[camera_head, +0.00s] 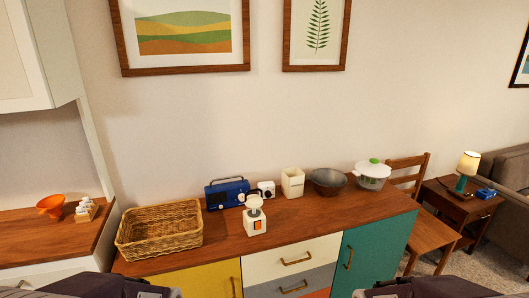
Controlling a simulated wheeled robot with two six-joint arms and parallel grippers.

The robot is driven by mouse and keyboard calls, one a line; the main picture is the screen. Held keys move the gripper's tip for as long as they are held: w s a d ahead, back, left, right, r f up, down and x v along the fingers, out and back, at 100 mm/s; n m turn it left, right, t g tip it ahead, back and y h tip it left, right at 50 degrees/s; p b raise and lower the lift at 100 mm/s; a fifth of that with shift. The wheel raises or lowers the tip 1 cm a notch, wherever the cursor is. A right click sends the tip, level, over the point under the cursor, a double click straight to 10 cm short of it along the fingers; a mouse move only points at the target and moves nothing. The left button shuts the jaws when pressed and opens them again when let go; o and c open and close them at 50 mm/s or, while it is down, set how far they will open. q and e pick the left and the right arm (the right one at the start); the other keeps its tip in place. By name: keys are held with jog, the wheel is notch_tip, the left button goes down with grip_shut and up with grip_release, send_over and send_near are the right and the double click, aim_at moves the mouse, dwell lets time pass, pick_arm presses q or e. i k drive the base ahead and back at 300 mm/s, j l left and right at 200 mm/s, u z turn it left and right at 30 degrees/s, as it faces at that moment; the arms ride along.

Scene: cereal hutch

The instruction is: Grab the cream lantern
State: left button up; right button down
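Two cream things stand on the wooden top of the sideboard (320,217), and I cannot tell for certain which is the lantern. One is a small cream body with an orange front panel and a round pale top (255,222), near the front edge. The other is a plain cream, squarish upright thing (292,184) farther back by the wall. Both are upright and nothing holds them. Dark parts of my arms show at the bottom left and bottom right edges. Neither gripper's fingers are in view.
A wicker basket (160,243) stands left of a blue radio (226,193) and a small white clock-like thing (266,189). A dark bowl (328,182) and a white lidded pot (372,177) stand to the right. The sideboard's front right top is clear. A chair (432,228) is beyond.

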aim_at(253, 213)
jog(key=i+l+u, duration=0.1)
jog(key=u, duration=0.35)
jog(key=i+l+u, duration=0.15)
jog(key=u, duration=0.3)
jog(key=i+l+u, duration=0.2)
jog(key=u, duration=0.2)
